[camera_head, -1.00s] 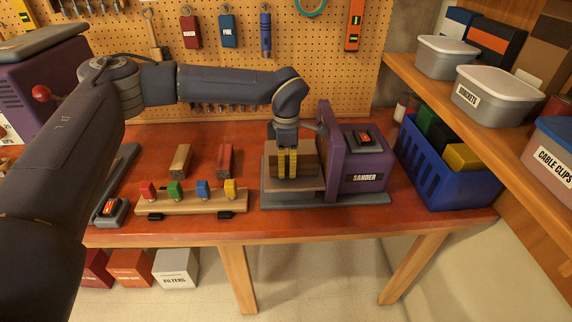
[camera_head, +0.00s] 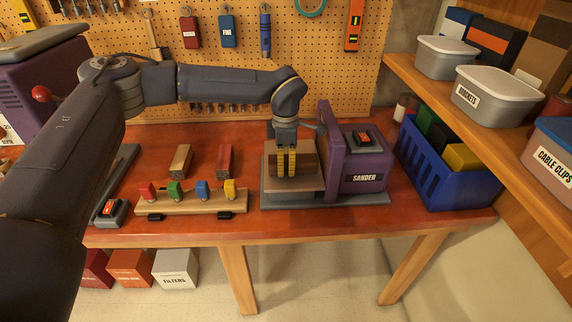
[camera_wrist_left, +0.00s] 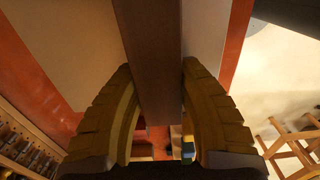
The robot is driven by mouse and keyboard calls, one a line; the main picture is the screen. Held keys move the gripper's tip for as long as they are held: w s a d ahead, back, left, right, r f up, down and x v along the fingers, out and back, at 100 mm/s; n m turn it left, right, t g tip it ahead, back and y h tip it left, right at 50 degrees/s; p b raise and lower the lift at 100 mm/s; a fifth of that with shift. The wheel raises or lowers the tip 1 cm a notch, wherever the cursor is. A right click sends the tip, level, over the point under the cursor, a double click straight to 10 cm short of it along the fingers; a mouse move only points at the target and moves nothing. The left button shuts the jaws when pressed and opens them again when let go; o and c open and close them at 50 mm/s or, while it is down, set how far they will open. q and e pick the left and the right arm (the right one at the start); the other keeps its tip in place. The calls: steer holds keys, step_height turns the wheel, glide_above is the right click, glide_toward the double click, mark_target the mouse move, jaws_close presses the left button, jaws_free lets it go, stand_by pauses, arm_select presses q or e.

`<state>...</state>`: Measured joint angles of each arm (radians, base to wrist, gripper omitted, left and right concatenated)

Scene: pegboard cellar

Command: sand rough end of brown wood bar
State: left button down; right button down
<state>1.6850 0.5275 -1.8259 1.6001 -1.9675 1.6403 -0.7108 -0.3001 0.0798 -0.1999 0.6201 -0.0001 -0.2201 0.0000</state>
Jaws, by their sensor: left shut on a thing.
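The brown wood bar (camera_wrist_left: 155,70) is held between the yellow fingers of my left gripper (camera_head: 287,164), which is shut on it. In the head view the bar (camera_head: 307,158) lies level just above or on the table plate of the purple sander (camera_head: 364,178). Its right end is close to the sander's upright face; I cannot tell whether they touch. The bar runs between both fingers in the left wrist view. My right gripper is not in view.
A tan bar (camera_head: 180,160) and a red bar (camera_head: 225,160) lie on the red-brown workbench (camera_head: 180,234). A wooden rack (camera_head: 190,208) with coloured clamps or blocks stands in front of them. A blue basket (camera_head: 440,180) stands right of the sander. The pegboard (camera_head: 310,70) is behind.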

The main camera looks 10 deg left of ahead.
mark_target(272, 158)
arm_select(q)
steer(key=shift+w, duration=0.2)
steer(key=shift+s+d, duration=0.25)
steer(key=shift+s, duration=0.35)
stand_by(0.9)
steer(key=shift+w+a, duration=0.3)
steer(key=shift+w, duration=0.1)
stand_by(0.5)
steer(key=shift+w, duration=0.25)
stand_by(0.5)
steer(key=shift+s+a+r, duration=0.1)
steer(key=shift+s+a, duration=0.2)
steer(key=shift+a, duration=0.65)
steer(key=shift+s+a, duration=0.3)
steer(key=shift+a, duration=0.6)
steer(key=shift+r, duration=4.45)
